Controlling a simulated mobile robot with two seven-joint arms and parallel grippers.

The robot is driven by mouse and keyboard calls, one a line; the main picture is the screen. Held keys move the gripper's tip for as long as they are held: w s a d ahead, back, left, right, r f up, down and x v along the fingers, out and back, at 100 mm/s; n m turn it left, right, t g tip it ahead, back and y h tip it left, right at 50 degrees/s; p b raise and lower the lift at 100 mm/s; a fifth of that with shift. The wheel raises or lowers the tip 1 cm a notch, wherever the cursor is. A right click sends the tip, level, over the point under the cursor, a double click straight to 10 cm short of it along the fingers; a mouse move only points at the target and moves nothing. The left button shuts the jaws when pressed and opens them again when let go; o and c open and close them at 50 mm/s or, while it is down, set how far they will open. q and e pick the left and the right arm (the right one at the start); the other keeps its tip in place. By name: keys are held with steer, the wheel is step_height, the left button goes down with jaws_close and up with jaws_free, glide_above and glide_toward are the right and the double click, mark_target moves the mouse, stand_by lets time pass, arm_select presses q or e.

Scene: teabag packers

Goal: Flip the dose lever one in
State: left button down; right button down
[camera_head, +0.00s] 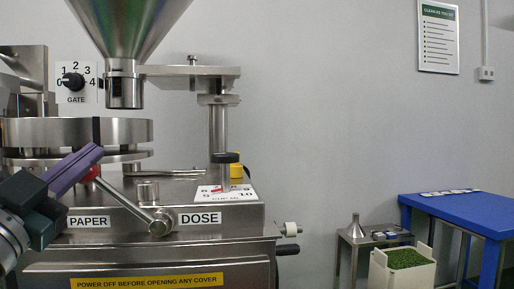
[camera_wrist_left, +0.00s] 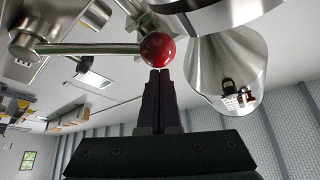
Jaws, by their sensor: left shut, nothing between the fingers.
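The dose lever (camera_head: 125,199) is a metal rod that runs up and left from a round pivot beside the DOSE label (camera_head: 200,218) on the machine's front. Its red ball knob (camera_head: 92,173) is partly hidden behind my left gripper (camera_head: 98,151), which comes in from the left. In the left wrist view the red knob (camera_wrist_left: 157,49) is just beyond the fingertips of the left gripper (camera_wrist_left: 159,72), and the rod (camera_wrist_left: 88,49) runs left from it. The purple fingers are shut with nothing between them. I cannot tell whether they touch the knob. My right gripper is not in view.
A PAPER label (camera_head: 88,222) is left of the pivot. A GATE dial (camera_head: 74,81) and a steel hopper (camera_head: 125,30) are above. A blue table (camera_head: 460,212) and a white bin (camera_head: 402,275) stand at right, apart from the machine.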

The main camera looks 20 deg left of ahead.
arm_select(q)
steer(key=shift+s+a+f+n+y, duration=0.2)
steer(key=shift+a+f+n+y, duration=0.2)
steer(key=shift+n, duration=0.4)
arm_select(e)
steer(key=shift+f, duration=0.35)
